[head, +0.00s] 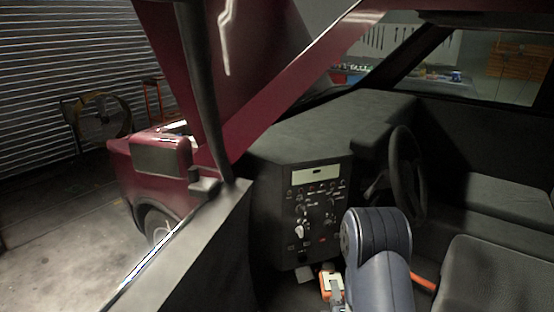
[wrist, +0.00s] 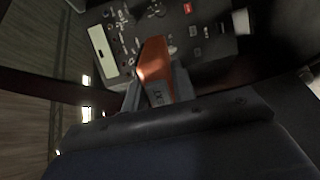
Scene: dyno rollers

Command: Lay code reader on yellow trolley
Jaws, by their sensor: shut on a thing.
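The code reader, an orange thing with a pale face (head: 328,283), shows low in the head view, in front of the foot of the dashboard's centre panel. My gripper (head: 338,297) is at it, partly hidden by my own arm. In the wrist view the code reader's orange body (wrist: 154,58) stands out from between the fingers of my gripper (wrist: 157,92), which is shut on it. Its far end lies in front of the panel in that view; I cannot tell whether they touch. I cannot make out a yellow trolley in either view.
The dashboard panel (head: 318,215) with knobs and the steering wheel (head: 406,175) are close to my arm. Seats (head: 490,275) are at right. The open door (head: 190,262) stands at left, with clear floor (head: 50,240) beyond. An orange strip (head: 423,282) lies beside my arm.

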